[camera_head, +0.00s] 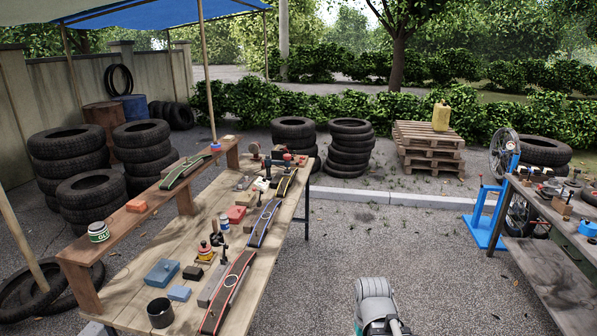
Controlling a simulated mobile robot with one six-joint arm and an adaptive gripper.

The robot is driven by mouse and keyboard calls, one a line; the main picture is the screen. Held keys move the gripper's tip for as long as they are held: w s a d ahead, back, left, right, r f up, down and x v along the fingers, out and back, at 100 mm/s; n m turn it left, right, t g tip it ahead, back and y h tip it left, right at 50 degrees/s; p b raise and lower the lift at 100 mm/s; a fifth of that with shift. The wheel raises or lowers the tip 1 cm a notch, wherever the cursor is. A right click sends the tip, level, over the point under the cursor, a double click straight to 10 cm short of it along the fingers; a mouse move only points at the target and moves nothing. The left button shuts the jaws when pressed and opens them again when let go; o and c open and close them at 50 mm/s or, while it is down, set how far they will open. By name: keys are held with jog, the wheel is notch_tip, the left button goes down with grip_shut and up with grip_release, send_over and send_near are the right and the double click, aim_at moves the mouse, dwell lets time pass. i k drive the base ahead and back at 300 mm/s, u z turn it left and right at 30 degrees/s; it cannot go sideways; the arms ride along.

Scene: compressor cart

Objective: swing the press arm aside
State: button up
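A long wooden workbench (135,255) stands at the left. On it is a small press-like device (206,250) with a red and yellow body, beside a black-knobbed upright (224,252). Farther back is another upright device with a dark knob (287,162). Which of these bears the press arm is too small to tell. Curved strips lie along the bench: a red-edged one (229,292) in front, a blue-edged one (264,223) behind it. A grey rounded part of my arm shows at the bottom centre, apart from the bench. My gripper is not visible.
A raised shelf (150,199) runs along the bench's left side, with a post beside it. Tyre stacks (70,155) stand behind. A second bench (545,270) and a blue wheel stand (484,222) are at right. Open gravel (400,245) lies between the benches.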

aim_at(286, 163)
jog(key=u, duration=0.05)
jog(key=i, duration=3.25)
jog(key=z, duration=1)
